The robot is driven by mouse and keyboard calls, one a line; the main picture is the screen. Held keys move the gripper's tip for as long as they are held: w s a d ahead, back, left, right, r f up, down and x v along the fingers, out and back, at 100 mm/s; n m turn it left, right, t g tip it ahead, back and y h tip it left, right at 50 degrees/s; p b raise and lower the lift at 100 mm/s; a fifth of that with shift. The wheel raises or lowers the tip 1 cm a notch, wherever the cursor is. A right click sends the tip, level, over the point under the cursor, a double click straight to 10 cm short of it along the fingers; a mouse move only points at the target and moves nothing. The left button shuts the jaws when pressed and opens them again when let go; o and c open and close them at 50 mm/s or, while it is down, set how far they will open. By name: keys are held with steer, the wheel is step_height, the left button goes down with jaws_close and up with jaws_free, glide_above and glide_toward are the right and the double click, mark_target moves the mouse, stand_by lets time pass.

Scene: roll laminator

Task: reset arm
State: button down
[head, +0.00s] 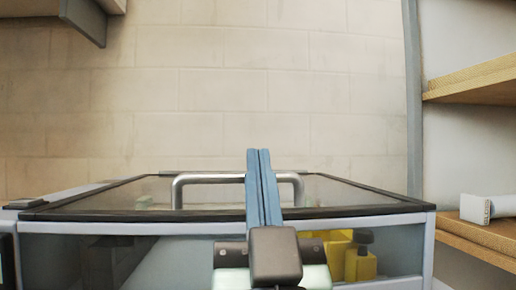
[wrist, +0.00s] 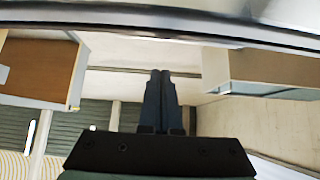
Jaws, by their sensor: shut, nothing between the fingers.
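My gripper (head: 258,152) is shut with nothing between its two long blue fingers. In the head view it reaches out over the front edge of a glass-topped machine (head: 120,214), with the fingertips in front of the silver handle (head: 212,178) as seen from here. I cannot tell whether the fingers touch the lid or handle. The fingers hide the middle of the handle. The wrist view also shows my gripper (wrist: 160,74), its dark fingers side by side and empty.
Yellow bottles (head: 361,265) show behind the machine's front glass. A wooden shelf (head: 475,86) is at right, with a white box (head: 484,208) on a lower board. The wrist view shows a pale bar (wrist: 190,22) across the top.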

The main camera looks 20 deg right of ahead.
steer(key=w+f+v, duration=0.1)
steer(key=v, duration=0.6)
steer(key=a+r+n+t+y, duration=0.25)
steer(key=a+r+y, duration=0.45)
steer(key=a, duration=0.4)
step_height(320, 180, up, 31)
steer(key=p, duration=3)
steer(key=shift+s+a+n+g+p, duration=0.35)
steer(key=shift+s+n+g, duration=0.05)
steer(key=shift+n+g, duration=0.05)
steer(key=shift+r, duration=0.15)
